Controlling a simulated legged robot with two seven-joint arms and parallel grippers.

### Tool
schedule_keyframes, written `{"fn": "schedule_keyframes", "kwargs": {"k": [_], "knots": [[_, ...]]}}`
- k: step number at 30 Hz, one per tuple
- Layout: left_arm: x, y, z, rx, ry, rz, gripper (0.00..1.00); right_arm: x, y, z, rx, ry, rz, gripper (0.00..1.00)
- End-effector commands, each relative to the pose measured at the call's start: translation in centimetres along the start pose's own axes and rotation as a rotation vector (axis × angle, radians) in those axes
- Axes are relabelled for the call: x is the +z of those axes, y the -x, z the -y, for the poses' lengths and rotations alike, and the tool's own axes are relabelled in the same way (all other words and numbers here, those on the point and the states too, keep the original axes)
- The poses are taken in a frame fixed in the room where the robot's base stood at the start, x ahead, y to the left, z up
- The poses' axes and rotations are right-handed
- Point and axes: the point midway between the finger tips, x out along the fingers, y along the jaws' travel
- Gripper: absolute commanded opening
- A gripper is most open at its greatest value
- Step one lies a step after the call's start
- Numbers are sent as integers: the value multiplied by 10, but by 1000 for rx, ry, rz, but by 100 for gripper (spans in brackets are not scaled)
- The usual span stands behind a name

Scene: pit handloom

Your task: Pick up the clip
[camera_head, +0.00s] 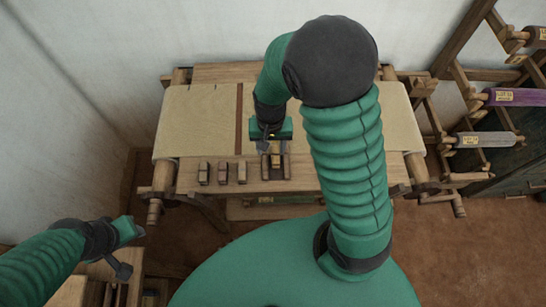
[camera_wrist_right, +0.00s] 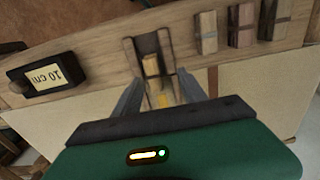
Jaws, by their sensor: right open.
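Several small wooden pieces lie along the loom's front board, and I cannot tell for certain which is the clip. One light wooden block (camera_wrist_right: 151,65) sits in a dark wooden holder (camera_wrist_right: 128,56), and the holder also shows in the head view (camera_head: 276,172). Three banded wooden pieces (camera_head: 222,173) stand in a row to its left; they also show in the wrist view (camera_wrist_right: 240,25). My right gripper (camera_wrist_right: 158,84) is open, its fingers pointing at the holder, with no object seen gripped. My left gripper (camera_head: 128,250) is at lower left, away from the loom; its jaws are unclear.
A black box labelled "10 cm" (camera_wrist_right: 45,76) lies on the board, left in the wrist view. Pale cloth (camera_head: 200,120) covers the loom behind the board. A rack with a purple spool (camera_head: 515,97) stands at right. My right arm hides the loom's right part.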

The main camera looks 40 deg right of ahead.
Motion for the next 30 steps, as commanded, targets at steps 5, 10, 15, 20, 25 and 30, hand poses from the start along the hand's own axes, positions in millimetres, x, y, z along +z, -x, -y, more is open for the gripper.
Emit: {"fn": "schedule_keyframes", "kwargs": {"k": [5, 10, 15, 20, 25, 30], "knots": [[0, -2, 0, 0, -1, -1, 36, -5, -32, -9, 1, -4, 6, 49], [1, -3, 0, 0, -1, -1, 36, -5, -50, -6, 2, -1, 2, 49], [0, -3, 0, 0, -1, -1, 36, -4, -50, -5, 2, 1, -1, 49], [0, -3, 0, 0, -1, -1, 36, -4, -50, -5, 2, 1, -1, 32], [1, -3, 0, 0, -1, 0, 36, -5, -50, -6, 1, 0, 0, 10], [1, -3, 0, 0, -1, 0, 36, -6, -50, -7, 1, 0, 0, 0]]}}
